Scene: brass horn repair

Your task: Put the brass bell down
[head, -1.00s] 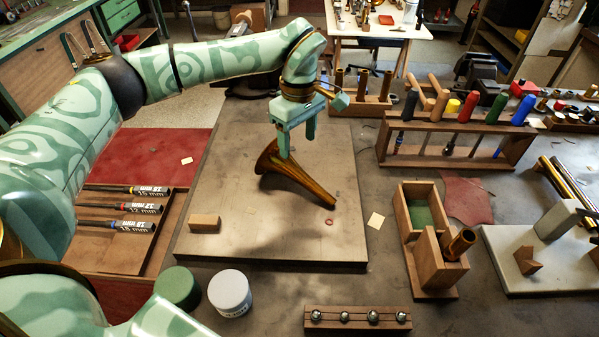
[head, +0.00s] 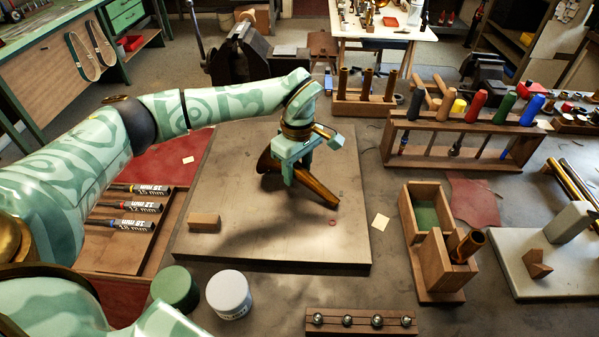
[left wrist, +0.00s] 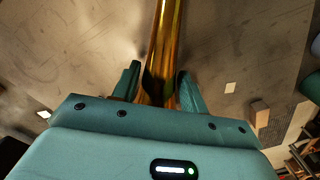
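The brass bell (head: 317,188) is a flared, golden horn piece that lies slantwise on the large board (head: 235,237), wide end at the upper left, narrow end at the lower right. My left gripper (head: 298,171) is low over it, its fingers on either side of the tube. In the left wrist view the bell's tube (left wrist: 163,45) runs between the two fingers (left wrist: 160,82). A slim gap shows beside the left finger, so the fingers look open around the tube, not shut on it. My gripper hides part of the bell's middle. My right gripper is out of view.
A small wooden block (head: 204,223) is on the board's left, with bare board around it. A green jar (head: 175,289) and white jar (head: 229,294) stand in front. A wooden box (head: 428,214) and tool rack (head: 465,140) stand to the right.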

